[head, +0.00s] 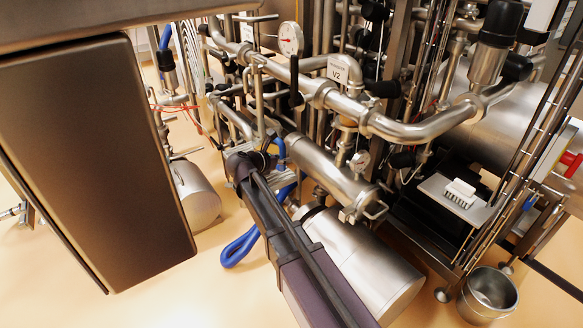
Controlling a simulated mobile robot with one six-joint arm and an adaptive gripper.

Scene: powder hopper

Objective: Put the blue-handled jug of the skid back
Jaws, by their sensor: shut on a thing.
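My arm reaches up from the bottom middle, and its dark end with my gripper (260,162) is among the steel pipes left of the middle. The fingers are small and partly hidden by my own arm and the pipework. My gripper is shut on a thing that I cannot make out. A short blue piece (279,148) shows just right of the gripper; I cannot tell whether it is the jug's handle or part of a hose. No whole blue-handled jug can be made out.
A blue hose loop (240,246) hangs near the floor. A steel pipe (420,131) labelled V2 crosses above the gripper, with a gauge (290,38) behind. A horizontal steel cylinder (325,170) lies close right. A steel pail (488,292) stands lower right. Bare floor (150,300) lies lower left.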

